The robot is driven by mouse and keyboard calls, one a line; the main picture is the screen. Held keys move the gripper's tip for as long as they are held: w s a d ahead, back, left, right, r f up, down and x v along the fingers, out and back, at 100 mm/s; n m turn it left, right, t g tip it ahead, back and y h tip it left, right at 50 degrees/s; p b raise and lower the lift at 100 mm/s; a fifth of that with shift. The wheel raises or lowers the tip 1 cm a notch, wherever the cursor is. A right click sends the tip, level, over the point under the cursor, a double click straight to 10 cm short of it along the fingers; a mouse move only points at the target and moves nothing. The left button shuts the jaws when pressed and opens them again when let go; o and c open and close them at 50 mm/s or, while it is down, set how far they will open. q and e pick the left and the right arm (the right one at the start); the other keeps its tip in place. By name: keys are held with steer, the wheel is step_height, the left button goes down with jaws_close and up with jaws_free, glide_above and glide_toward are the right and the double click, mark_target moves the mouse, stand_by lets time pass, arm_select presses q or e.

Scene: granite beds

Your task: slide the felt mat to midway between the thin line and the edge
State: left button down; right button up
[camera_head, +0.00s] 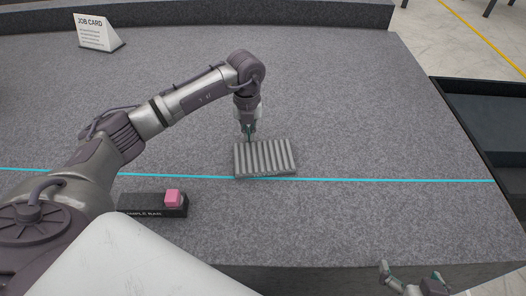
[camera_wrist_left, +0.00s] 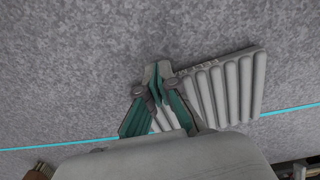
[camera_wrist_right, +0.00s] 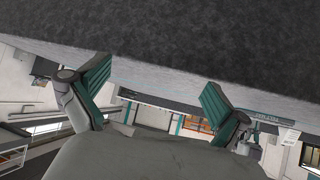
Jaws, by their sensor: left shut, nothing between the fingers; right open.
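The felt mat (camera_head: 266,158) is a grey ribbed rectangle lying on the granite bed, its near edge at the thin cyan line (camera_head: 380,180). In the left wrist view the mat (camera_wrist_left: 225,90) lies right of and partly behind the fingers, and the line (camera_wrist_left: 290,109) runs past it. My left gripper (camera_head: 249,138) is shut and empty, pointing down at the mat's far edge, near its left end; I cannot tell if it touches. My right gripper (camera_head: 412,278) is open and empty, off the bed's near edge (camera_head: 330,265); it also shows in the right wrist view (camera_wrist_right: 155,80).
A black sample rack (camera_head: 140,203) with a pink cube (camera_head: 172,198) stands left of the mat, just near of the line. A job card (camera_head: 97,33) stands at the back left. A dark open tray (camera_head: 490,115) lies beyond the right edge. The bed right of the mat is clear.

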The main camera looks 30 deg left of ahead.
mark_target(249, 172)
arm_select(q)
steer(key=shift+s+d+p, duration=0.35)
steer(key=shift+s+p, duration=0.05)
steer(key=shift+s, duration=0.15)
steer(key=shift+s+d+p, duration=0.35)
steer(key=shift+s+p, duration=0.05)
steer(key=shift+s, duration=0.25)
steer(key=shift+s+d+p, duration=0.35)
steer(key=shift+s, duration=0.25)
steer(key=shift+s+d+p, duration=0.3)
steer(key=shift+s+p, duration=0.05)
steer(key=shift+s, duration=0.25)
steer(key=shift+s+d, duration=0.2)
steer(key=shift+s, duration=0.1)
arm_select(e)
steer(key=s+d+f+g, duration=0.1)
steer(key=s+g, duration=0.2)
steer(key=s, duration=0.2)
steer(key=s+d+f+g+h, duration=0.1)
steer(key=s+d+f+g, duration=0.1)
steer(key=s, duration=0.3)
steer(key=shift+s+d+f+g+h, duration=0.25)
steer(key=shift+s+g+h, duration=0.05)
steer(key=shift+g, duration=0.4)
arm_select(q)
steer(key=shift+s+d+p, duration=0.1)
steer(key=shift+s+p, duration=0.1)
steer(key=shift+p, duration=0.1)
arm_select(e)
steer(key=shift+r, duration=0.15)
